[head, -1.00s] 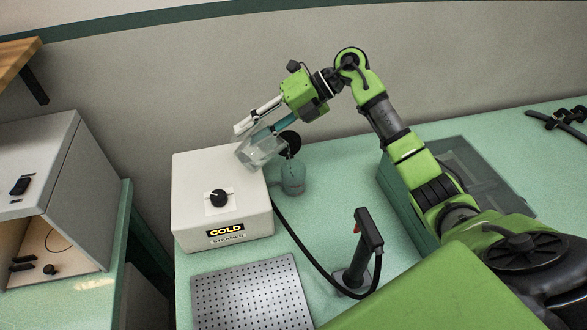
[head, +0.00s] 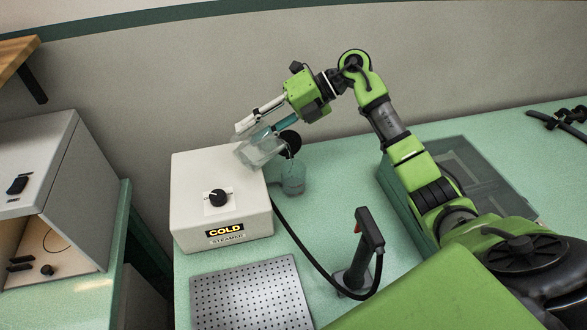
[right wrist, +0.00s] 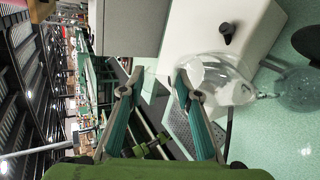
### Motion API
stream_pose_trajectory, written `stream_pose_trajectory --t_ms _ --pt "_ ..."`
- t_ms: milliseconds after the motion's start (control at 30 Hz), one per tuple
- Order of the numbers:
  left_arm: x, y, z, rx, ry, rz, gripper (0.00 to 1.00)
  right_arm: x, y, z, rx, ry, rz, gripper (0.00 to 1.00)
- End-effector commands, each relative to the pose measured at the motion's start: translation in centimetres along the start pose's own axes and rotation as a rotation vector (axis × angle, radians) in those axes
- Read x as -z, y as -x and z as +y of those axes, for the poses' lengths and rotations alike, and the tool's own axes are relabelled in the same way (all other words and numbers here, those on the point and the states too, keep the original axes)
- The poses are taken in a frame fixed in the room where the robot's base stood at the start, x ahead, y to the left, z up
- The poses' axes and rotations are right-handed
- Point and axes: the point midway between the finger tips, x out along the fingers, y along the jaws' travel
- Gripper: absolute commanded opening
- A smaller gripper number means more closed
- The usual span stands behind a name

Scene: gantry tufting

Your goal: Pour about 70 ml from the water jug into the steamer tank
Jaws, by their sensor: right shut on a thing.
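The clear water jug (head: 258,151) is tilted steeply above the back right corner of the white steamer (head: 218,205). It also shows in the right wrist view (right wrist: 215,80). My right gripper (head: 264,119) is shut on the jug, its handle mostly hidden by the fingers. A clear, teal-tinted tank (head: 293,180) stands against the steamer's right side, below the jug's lower end. It also shows in the right wrist view (right wrist: 298,90). I cannot make out a stream or the exact water levels. My left gripper is not in view.
A black round part (head: 291,142) is just behind the tank. A black hose runs from the steamer to an upright handle tool (head: 360,255). A perforated plate (head: 250,295) lies in front. A translucent green bin (head: 455,165) stands to the right, beside my arm.

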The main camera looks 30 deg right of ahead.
Motion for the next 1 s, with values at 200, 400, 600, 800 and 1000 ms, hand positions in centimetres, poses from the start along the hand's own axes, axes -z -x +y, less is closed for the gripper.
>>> stream_pose_trajectory --t_ms 200,400,600,800,1000 --pt "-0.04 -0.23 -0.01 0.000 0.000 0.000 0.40 -0.04 0.07 -0.01 -0.013 -0.002 -0.001 0.00" --pt "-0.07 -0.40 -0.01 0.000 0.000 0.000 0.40 -0.07 0.14 -0.06 -0.024 -0.005 -0.001 0.00" --pt "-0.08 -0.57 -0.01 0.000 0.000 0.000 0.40 -0.08 0.19 -0.12 -0.033 -0.008 -0.001 0.00" --pt "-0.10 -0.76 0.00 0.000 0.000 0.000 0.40 -0.08 0.22 -0.21 -0.044 -0.011 0.000 0.00" --pt "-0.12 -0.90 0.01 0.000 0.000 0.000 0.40 -0.11 0.24 -0.22 -0.054 -0.013 0.000 0.00"
